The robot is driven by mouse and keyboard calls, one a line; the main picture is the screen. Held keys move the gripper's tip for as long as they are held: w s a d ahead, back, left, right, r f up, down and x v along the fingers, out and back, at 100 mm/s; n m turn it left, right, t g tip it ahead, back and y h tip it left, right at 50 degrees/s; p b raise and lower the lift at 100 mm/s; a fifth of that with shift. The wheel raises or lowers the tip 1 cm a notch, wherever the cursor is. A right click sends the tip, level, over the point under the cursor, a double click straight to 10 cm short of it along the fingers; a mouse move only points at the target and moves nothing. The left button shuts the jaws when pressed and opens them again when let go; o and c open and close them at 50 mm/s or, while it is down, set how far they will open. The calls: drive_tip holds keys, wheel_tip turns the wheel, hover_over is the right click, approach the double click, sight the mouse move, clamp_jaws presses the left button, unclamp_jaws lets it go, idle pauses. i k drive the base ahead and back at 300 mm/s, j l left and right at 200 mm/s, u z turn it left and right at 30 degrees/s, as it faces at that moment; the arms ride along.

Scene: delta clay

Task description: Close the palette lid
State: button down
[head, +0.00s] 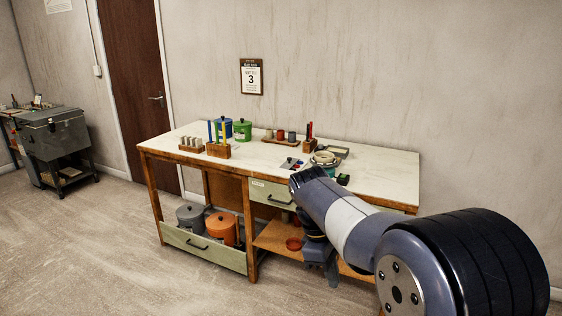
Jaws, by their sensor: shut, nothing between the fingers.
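My arm reaches in from the right, and its wrist bends down in front of the workbench. My gripper (332,278) hangs at its lower end, below the bench top and in front of the lower shelf. Its fingers are small and dark here; they are shut and hold nothing. A dark flat panel with a pale rim (337,151) shows behind round pale dishes (323,158). I cannot tell which is the palette or how its lid stands.
The bench top (388,172) is bare at the right. A drawer (271,194) sits under the top. Grey and orange pots stand below. The floor (110,250) at the left is clear.

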sight(290, 163)
drive_tip(key=i+u, duration=0.1)
drive_tip(key=i, duration=0.7)
drive_tip(key=i+u, duration=0.1)
drive_tip(key=i, duration=0.65)
drive_tip(key=i+u, duration=0.1)
drive_tip(key=i, duration=0.7)
drive_tip(key=i+l+u, duration=0.1)
drive_tip(key=i, duration=0.7)
